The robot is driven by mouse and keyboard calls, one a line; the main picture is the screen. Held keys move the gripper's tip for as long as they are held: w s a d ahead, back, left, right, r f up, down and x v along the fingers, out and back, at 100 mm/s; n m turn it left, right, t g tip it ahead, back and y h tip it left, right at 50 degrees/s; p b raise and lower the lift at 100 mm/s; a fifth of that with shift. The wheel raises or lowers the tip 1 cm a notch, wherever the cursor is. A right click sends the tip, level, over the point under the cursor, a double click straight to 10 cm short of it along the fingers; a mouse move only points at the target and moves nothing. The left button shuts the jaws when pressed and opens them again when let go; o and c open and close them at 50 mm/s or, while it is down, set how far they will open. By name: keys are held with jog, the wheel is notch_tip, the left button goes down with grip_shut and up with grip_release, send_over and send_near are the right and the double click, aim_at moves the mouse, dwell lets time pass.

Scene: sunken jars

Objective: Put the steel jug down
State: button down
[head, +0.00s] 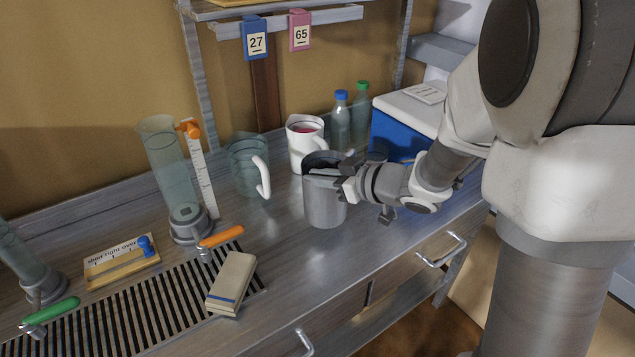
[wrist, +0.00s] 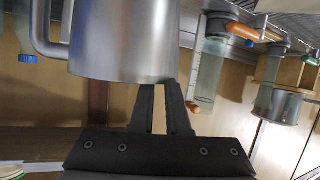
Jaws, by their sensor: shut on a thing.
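The steel jug (head: 325,205) is upright over the bench, right of the middle in the head view. My gripper (head: 335,174) comes in from the right, level with its rim. In the wrist view, which is upside down, the jug (wrist: 125,40) fills the upper left, with its handle on the left. There my gripper (wrist: 167,88) has its two dark fingers at the jug's rim, shut on it. The jug's base looks close to the bench top (head: 285,255); I cannot tell whether it touches.
A white jug (head: 303,155) with red contents stands close behind. A clear jug (head: 245,165) with a white handle stands left. Two bottles (head: 341,125) and a blue cool box (head: 400,130) are behind right. Bench around the jug's front is clear.

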aim_at(321, 193)
jog(key=shift+w+f+b, duration=0.15)
jog(key=shift+f+b, duration=0.65)
jog(key=shift+f, duration=1.2)
jog(key=shift+f, duration=0.15)
jog(key=c, duration=0.9)
grip_release()
